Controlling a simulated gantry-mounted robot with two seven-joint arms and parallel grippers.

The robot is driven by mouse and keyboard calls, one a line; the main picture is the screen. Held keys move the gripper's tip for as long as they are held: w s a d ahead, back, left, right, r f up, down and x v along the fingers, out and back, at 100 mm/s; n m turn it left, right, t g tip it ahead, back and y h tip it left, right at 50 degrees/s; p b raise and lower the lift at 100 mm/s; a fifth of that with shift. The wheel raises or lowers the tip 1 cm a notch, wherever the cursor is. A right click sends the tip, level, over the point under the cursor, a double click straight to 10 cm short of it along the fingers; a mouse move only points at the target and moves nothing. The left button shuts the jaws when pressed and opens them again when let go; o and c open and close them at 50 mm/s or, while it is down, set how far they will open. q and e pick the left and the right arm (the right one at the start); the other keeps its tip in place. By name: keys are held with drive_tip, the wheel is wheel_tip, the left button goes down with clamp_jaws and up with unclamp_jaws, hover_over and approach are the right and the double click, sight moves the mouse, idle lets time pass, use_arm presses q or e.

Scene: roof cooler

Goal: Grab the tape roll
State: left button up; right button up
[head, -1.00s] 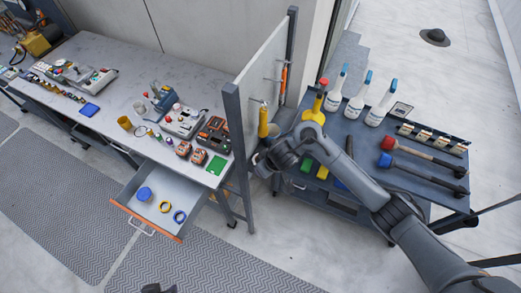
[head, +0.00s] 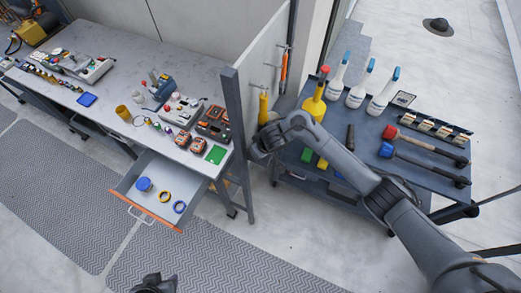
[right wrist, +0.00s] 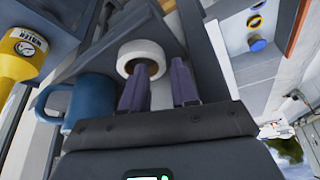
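A white tape roll (right wrist: 145,60) shows in the right wrist view, just beyond my right gripper (right wrist: 158,68). The gripper's two fingers are apart; the left fingertip overlaps the roll's lower edge and the right one is beside its right rim. I cannot tell whether they touch it. In the head view my right gripper (head: 256,152) is by the left end of the blue cart, partly hidden by my arm, and this white roll cannot be made out. A dark part at the bottom edge appears to be my left gripper (head: 155,284); its fingers are unclear.
A blue mug (right wrist: 80,100) and a yellow bottle (right wrist: 22,45) stand left of the roll. An upright panel (head: 262,75) separates the workbench (head: 150,60) from the cart (head: 425,180). An open drawer (head: 125,187) holds a blue roll, a yellow ring and a blue ring.

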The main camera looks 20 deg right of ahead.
drive_tip(key=shift+x, duration=1.1)
drive_tip(key=shift+c, duration=0.4)
clamp_jaws()
drive_tip(key=shift+r, duration=0.15)
